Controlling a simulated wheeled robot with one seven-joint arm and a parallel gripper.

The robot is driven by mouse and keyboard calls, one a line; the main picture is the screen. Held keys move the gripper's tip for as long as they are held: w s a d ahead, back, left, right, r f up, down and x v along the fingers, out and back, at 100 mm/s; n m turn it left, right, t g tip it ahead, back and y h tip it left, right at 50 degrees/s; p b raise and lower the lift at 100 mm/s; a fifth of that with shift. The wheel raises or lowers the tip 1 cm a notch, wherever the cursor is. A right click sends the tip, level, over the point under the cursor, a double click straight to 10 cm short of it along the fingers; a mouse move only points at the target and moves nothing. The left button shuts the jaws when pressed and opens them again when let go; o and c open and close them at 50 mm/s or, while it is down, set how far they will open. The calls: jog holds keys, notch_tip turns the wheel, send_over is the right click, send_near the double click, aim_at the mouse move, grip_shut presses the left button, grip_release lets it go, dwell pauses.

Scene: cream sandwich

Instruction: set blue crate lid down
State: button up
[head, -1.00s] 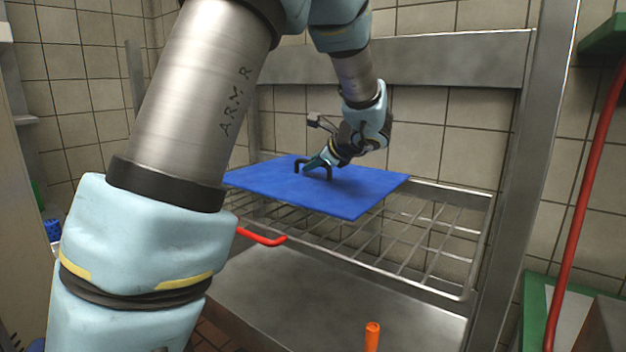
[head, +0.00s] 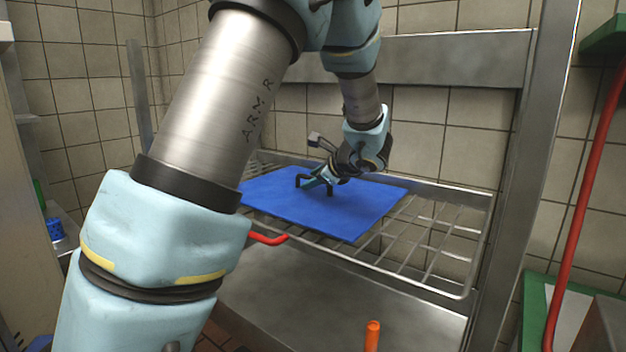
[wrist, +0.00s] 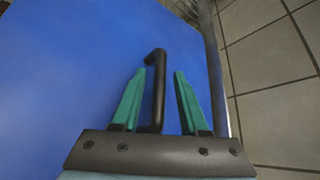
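The blue crate lid (head: 350,213) is a flat blue panel lying level on the wire rack in the head view, apparently touching it. It fills much of the wrist view (wrist: 60,80). A black bar handle (wrist: 156,85) stands up from its top and also shows in the head view (head: 299,180). My gripper (wrist: 159,72) has its two teal fingers on either side of the handle, with a visible gap on both sides. In the head view my gripper (head: 316,183) is at the handle, above the lid. Part of the lid's left side is hidden behind my arm.
The wire rack (head: 432,240) has bare room to the right of the lid. A steel shelf (head: 340,300) lies below it. A red handle (head: 268,239) sticks out at the rack's front, and an orange upright object (head: 372,337) stands at the front. A steel post (head: 522,180) bounds the right.

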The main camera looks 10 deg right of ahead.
jog(key=b+v, duration=0.2)
jog(key=v, duration=1)
jog(key=shift+r, duration=0.15)
jog(key=shift+s+a, duration=0.1)
